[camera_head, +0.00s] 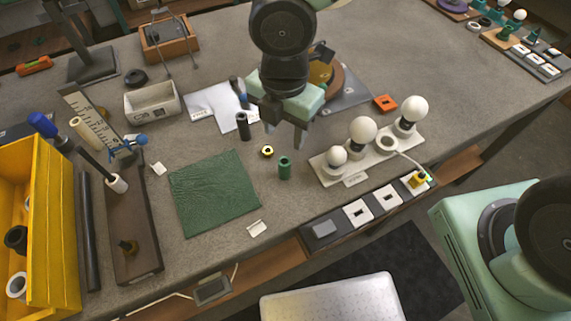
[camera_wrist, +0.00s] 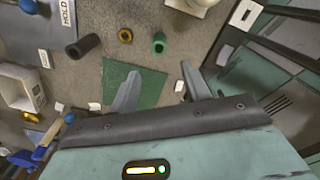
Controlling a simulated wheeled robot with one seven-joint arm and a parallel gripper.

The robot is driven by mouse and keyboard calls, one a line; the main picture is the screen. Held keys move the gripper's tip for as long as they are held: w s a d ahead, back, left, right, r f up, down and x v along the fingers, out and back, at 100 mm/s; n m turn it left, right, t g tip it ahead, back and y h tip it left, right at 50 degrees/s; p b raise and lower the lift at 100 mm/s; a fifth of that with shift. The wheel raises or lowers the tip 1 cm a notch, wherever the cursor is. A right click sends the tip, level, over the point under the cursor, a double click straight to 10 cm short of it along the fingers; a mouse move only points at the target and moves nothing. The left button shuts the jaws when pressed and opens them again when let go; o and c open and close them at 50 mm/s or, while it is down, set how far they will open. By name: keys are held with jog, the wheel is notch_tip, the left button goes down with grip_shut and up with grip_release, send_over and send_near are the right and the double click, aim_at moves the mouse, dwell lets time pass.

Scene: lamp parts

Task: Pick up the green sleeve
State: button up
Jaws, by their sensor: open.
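The green sleeve (camera_head: 285,168) is a short hollow cylinder standing upright on the grey workbench, just right of the green mat. It also shows in the wrist view (camera_wrist: 159,44), near the top and beyond the fingertips. My gripper (camera_head: 286,135) is open and empty, its fingers pointing down. In the head view it appears just above the sleeve in the picture and apart from it. In the wrist view the two spread fingers (camera_wrist: 160,78) have the mat between and behind them. Nothing hides the sleeve.
A yellow-and-black ring (camera_head: 267,151) and a black sleeve (camera_head: 242,127) stand left of the green sleeve. The green mat (camera_head: 214,192) lies at left. A white board with bulbs (camera_head: 382,155) stands at right. A black strip with switches (camera_head: 340,222) runs along the front edge.

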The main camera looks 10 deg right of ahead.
aim_at(284, 168)
notch_tip(284, 168, down, 12)
jog(key=shift+w+r+b, duration=0.1)
jog(key=shift+b, duration=0.65)
grip_shut()
